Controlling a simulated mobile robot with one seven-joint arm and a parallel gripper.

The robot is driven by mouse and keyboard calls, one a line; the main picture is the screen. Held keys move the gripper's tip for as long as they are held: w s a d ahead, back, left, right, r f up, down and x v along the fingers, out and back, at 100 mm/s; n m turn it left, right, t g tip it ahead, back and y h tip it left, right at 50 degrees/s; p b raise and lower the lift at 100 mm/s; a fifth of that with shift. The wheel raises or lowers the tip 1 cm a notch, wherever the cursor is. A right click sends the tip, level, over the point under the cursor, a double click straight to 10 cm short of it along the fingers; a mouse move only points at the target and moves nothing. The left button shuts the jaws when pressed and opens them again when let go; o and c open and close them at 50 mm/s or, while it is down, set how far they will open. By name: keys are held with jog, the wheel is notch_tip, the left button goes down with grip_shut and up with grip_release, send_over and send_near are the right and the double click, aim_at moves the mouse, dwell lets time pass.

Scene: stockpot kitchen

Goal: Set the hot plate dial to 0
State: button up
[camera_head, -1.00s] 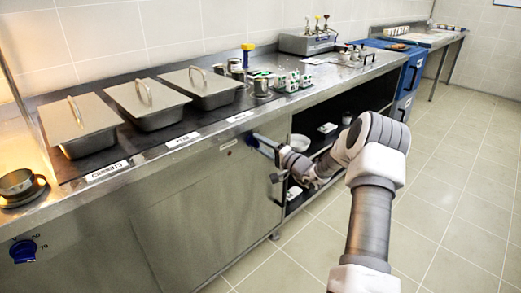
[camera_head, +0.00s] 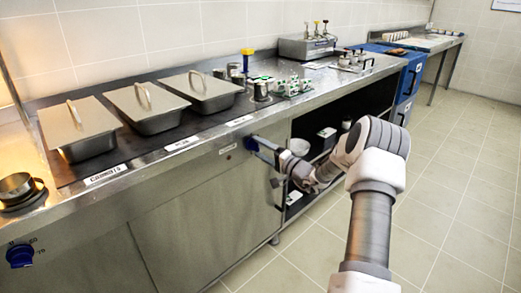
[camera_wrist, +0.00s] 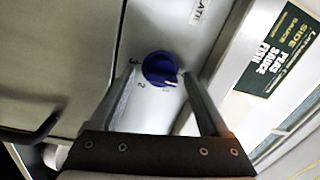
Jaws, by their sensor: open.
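The blue hot plate dial (camera_wrist: 160,69) is on the steel counter front in the wrist view, under a label partly reading "LATE". The numbers 3 and 2 show at its left and lower left, with a faint mark below it. Its white pointer line points to the lower right. My gripper (camera_wrist: 161,78) is open, with one finger on each side of the dial; I cannot tell whether they touch it. In the head view the dial (camera_head: 251,143) is on the cabinet front, partly hidden by my gripper (camera_head: 262,147).
A second blue dial (camera_head: 20,255) is at far left, below a small pot (camera_head: 16,187). Lidded pans (camera_head: 78,128) line the counter. A dark cabinet handle (camera_wrist: 38,128) is left of my gripper. An open shelf (camera_head: 330,132) lies right of the dial.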

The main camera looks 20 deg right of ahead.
jog(key=p+v, duration=0.4)
jog(key=v, duration=1.3)
jog(key=shift+s, duration=0.2)
jog(key=shift+f, duration=0.1)
